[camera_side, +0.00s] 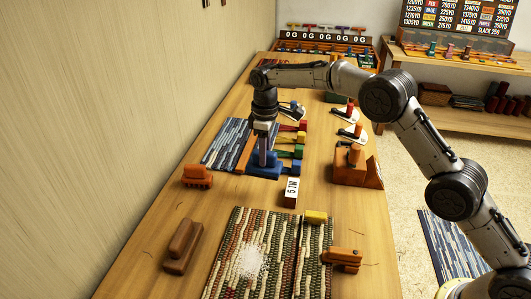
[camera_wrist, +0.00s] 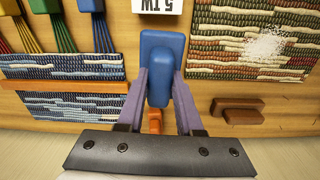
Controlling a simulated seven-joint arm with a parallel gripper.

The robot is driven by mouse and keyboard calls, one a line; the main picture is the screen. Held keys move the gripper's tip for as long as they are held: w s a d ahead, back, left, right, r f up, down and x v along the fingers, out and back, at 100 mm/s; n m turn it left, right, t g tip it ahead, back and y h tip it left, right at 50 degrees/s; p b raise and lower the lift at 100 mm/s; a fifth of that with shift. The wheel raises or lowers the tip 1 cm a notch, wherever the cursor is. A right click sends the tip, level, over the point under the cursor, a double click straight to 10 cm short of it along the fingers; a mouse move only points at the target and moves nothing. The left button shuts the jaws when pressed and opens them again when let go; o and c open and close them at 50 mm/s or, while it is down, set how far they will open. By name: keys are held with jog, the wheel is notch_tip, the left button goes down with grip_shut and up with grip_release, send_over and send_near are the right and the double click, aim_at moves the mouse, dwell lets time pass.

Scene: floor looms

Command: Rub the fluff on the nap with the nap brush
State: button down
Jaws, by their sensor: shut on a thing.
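My gripper (camera_side: 264,152) points down over the table, its purple fingers shut on a blue block (camera_wrist: 162,46) with a raised grip. In the side view the blue block (camera_side: 262,167) sits low beside the blue-striped weave. The white fluff (camera_side: 250,262) lies in a patch on the green, red and cream nap (camera_side: 284,271) at the front; it also shows at the upper right of the wrist view (camera_wrist: 268,43). A brown wooden block with a long grip (camera_side: 182,246) lies left of the nap, apart from my gripper. I cannot tell which block is the nap brush.
An orange toothed block (camera_side: 198,176) lies left of my gripper. A white label block (camera_side: 291,190), a yellow block (camera_side: 316,217) and an orange-brown tool (camera_side: 342,257) stand around the nap. Coloured pegs with threads (camera_side: 300,138) are close on the right. The wall borders the left.

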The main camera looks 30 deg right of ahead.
aim_at(260, 172)
jog(key=shift+m, duration=0.4)
jog(key=s+a, duration=0.1)
jog(key=s+a+f, duration=0.1)
jog(key=a, duration=0.1)
jog(key=s+a+f, duration=0.1)
jog(key=s, duration=0.1)
jog(key=shift+a, duration=0.15)
jog(key=s+a+r+n, duration=0.1)
jog(key=s+a, duration=0.7)
jog(key=s, duration=0.1)
jog(key=shift+w+a+f, duration=0.1)
jog(key=shift+f, duration=1.2)
jog(key=shift+a+f, duration=0.1)
jog(key=shift+f, duration=1.15)
jog(key=shift+s+a+f, duration=0.2)
jog(key=shift+a+f, duration=0.05)
jog(key=shift+f, duration=0.4)
jog(key=shift+s+a+f, duration=0.2)
jog(key=shift+f, duration=0.45)
jog(key=shift+s+a, duration=3.15)
jog(key=shift+s, duration=0.05)
jog(key=shift+w+d, duration=3.55)
jog(key=shift+d, duration=0.3)
jog(key=shift+s+d, duration=0.7)
jog(key=shift+s, duration=0.2)
jog(key=shift+s+a, duration=3.7)
jog(key=shift+a, duration=0.1)
jog(key=shift+w+d, duration=3.85)
notch_tip(260, 172, up, 8)
jog(key=shift+r, duration=0.15)
